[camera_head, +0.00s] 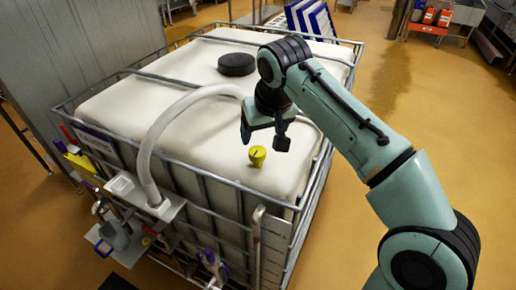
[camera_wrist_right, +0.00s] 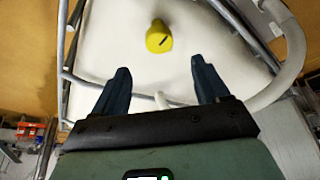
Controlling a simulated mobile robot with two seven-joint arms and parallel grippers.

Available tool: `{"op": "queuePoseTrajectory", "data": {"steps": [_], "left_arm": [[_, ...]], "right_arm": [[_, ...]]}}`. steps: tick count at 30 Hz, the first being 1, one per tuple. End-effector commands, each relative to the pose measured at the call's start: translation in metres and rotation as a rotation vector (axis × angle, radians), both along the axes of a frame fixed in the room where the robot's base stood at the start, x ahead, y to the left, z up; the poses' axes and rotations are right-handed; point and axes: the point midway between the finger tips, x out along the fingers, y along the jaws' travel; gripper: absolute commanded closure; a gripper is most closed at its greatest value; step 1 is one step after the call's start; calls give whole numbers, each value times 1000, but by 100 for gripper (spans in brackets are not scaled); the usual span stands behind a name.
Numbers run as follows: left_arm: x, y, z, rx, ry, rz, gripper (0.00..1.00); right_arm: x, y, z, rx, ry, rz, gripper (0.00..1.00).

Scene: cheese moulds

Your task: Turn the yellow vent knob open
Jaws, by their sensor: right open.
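The yellow vent knob (camera_head: 257,156) sits on the white top of the caged tank (camera_head: 190,85), near its front right corner. A dark line marks the knob's top. My right gripper (camera_head: 262,137) is above the tank, close to the knob and apart from it. In the right wrist view the knob (camera_wrist_right: 159,37) lies beyond the two dark fingertips (camera_wrist_right: 160,75), roughly midway between them. The right gripper is open and empty. My left gripper is in neither view.
A grey hose (camera_head: 160,125) arches over the tank's front edge to the left of the knob. A black round lid (camera_head: 237,64) lies farther back on the tank. Metal cage bars (camera_head: 225,183) run along the tank's edges. A small shelf with bottles (camera_head: 115,215) hangs at the front left.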

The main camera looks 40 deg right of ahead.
Motion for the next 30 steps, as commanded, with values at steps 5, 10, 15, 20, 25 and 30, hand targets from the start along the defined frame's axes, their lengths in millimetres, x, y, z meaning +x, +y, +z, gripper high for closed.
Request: {"op": "queuePoseTrajectory", "data": {"steps": [5, 10, 15, 20, 25, 30], "left_arm": [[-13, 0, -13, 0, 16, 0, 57], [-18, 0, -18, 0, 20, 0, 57], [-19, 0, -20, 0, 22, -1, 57], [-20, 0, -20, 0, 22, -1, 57], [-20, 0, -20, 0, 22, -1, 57], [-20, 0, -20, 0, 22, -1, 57]], "right_arm": [[13, -5, -42, 1, 9, -1, 26], [25, -8, -69, 2, 6, -1, 26], [32, -10, -84, 1, 3, -1, 26], [35, -11, -88, 2, 1, -1, 26], [35, -11, -88, 2, 1, -1, 26], [35, -11, -88, 2, 1, -1, 65]]}}
